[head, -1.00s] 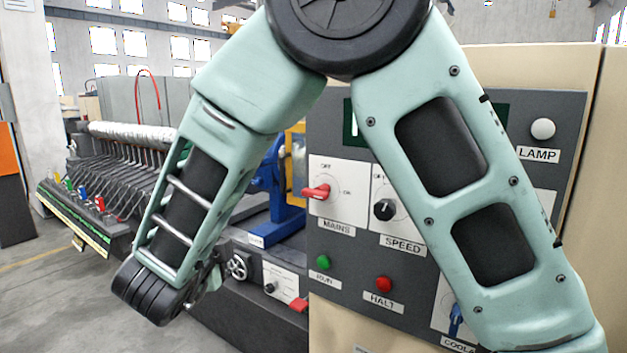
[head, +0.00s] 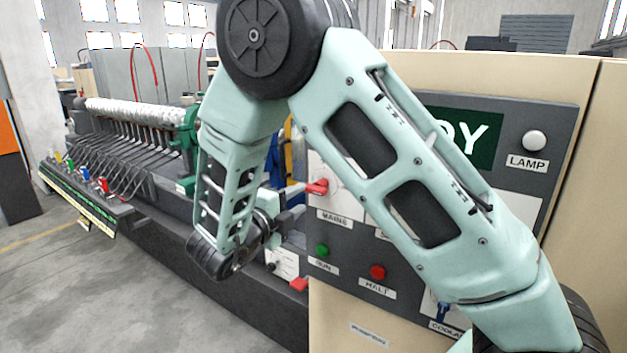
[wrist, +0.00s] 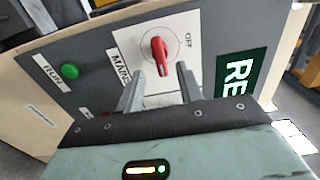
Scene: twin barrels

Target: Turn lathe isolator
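The red MAINS switch (head: 317,187) sits on a white plate on the grey control panel, beside my gripper in the head view. In the wrist view the red switch (wrist: 160,54) shows beyond and between my fingertips, with an OFF mark to its right. My gripper (wrist: 160,72) is open, one finger on each side of the switch in the picture. I cannot tell whether the fingers touch it. In the head view my gripper (head: 298,202) is partly hidden by my wrist. My arm covers the SPEED knob and part of the green display.
The panel also bears a green RUN button (head: 322,250), a red HALT button (head: 377,272), a white lamp (head: 534,141) and a blue coolant switch (head: 443,312). A machine with several coloured levers (head: 103,185) stands at left. The floor (head: 70,290) at left is clear.

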